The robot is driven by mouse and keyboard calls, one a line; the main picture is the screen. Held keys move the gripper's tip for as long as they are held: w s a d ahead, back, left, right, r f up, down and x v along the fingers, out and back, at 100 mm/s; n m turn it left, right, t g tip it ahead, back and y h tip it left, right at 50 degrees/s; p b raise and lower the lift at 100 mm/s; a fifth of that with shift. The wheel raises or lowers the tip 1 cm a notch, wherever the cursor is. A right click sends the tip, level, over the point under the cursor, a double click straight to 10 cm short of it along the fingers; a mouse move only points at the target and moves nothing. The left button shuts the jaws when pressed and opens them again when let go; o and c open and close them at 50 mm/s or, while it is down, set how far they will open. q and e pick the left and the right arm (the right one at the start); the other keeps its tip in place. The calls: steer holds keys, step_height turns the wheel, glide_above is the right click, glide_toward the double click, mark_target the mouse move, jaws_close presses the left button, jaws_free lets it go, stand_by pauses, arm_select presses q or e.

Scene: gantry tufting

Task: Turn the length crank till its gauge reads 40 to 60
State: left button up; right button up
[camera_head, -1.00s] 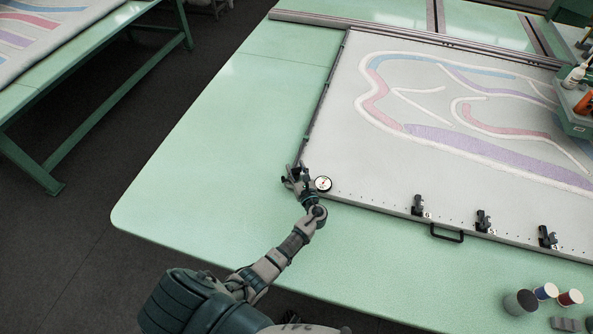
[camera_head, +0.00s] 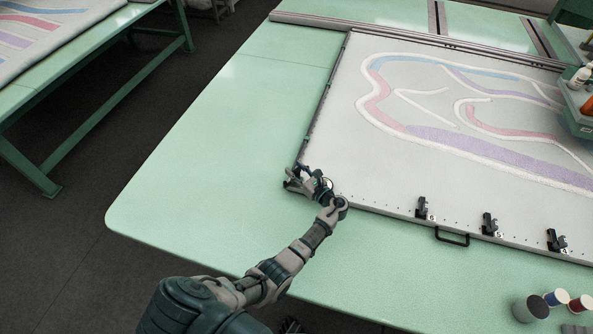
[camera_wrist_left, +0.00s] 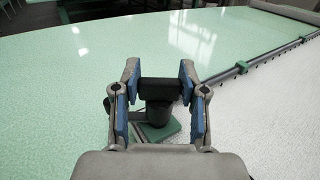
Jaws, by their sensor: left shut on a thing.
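My left gripper (camera_head: 300,178) is at the near left corner of the white tufting frame (camera_head: 375,195). In the left wrist view the left gripper (camera_wrist_left: 158,90) is shut on the dark handle of the length crank (camera_wrist_left: 158,113), with a blue-padded finger on each side. A green base (camera_wrist_left: 160,133) shows below the crank. The round gauge (camera_head: 327,184) is mostly hidden behind my left gripper and wrist, and its reading cannot be made out. My right gripper is in neither view.
Several black clamps (camera_head: 490,225) stand along the frame's near edge, with a black pull handle (camera_head: 452,237) below them. Spools (camera_head: 556,298) stand at the lower right. The green table (camera_head: 215,170) is clear left of the frame. Another table (camera_head: 75,75) stands at upper left.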

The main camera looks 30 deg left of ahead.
arm_select(q)
steer(key=shift+w+r, duration=0.1)
steer(key=shift+r, duration=0.2)
steer(key=o, duration=1)
steer(key=shift+o, duration=0.8)
steer(key=shift+f, duration=0.2)
steer(key=shift+d, duration=0.25)
steer(key=v, duration=1.1)
steer(key=shift+d, duration=0.25)
